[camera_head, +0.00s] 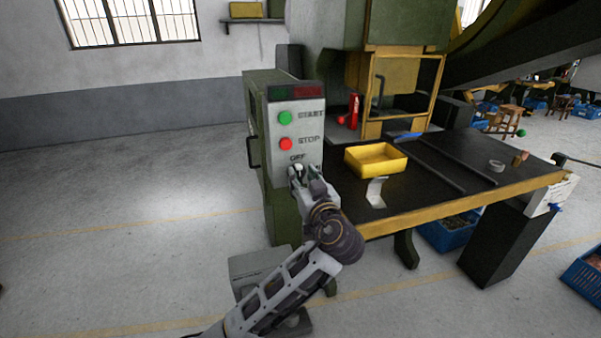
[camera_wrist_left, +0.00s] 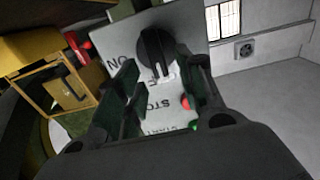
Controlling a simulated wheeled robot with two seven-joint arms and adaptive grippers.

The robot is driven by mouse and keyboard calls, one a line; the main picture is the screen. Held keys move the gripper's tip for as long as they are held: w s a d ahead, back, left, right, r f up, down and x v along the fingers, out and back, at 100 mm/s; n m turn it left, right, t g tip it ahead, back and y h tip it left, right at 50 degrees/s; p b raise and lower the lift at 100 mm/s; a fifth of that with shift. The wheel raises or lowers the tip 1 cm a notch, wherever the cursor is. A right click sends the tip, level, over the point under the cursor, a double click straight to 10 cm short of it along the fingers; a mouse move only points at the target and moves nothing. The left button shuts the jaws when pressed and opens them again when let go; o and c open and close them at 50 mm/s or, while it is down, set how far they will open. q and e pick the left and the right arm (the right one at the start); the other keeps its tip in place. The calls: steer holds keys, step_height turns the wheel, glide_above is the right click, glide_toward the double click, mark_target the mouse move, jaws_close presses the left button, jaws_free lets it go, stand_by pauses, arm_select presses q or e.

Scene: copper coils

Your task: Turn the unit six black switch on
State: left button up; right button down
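The black rotary switch (camera_wrist_left: 155,48) is on the light panel in the left wrist view, which shows the lettering upside down. Its white mark points down in that picture, toward the partly hidden OFF lettering. The ON lettering is to its left. In the head view my left gripper (camera_head: 304,171) is at the panel below OFF and hides the switch. In the left wrist view my left gripper (camera_wrist_left: 164,72) has its fingers apart, with the switch just beyond and between the tips. I cannot tell whether they touch it. My right gripper is not in view.
The green START button (camera_head: 285,118) and red STOP button (camera_head: 286,144) are above my gripper on the panel. A black work table (camera_head: 450,172) with a yellow bin (camera_head: 376,158) is to the right. Open floor is on the left.

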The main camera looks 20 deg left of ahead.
mark_target(298, 174)
arm_select(q)
steer(key=shift+x, duration=1.3)
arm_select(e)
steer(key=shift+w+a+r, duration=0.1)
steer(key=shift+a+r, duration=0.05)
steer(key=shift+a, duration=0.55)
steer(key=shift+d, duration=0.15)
arm_select(q)
steer(key=shift+c, duration=0.5)
jaws_close()
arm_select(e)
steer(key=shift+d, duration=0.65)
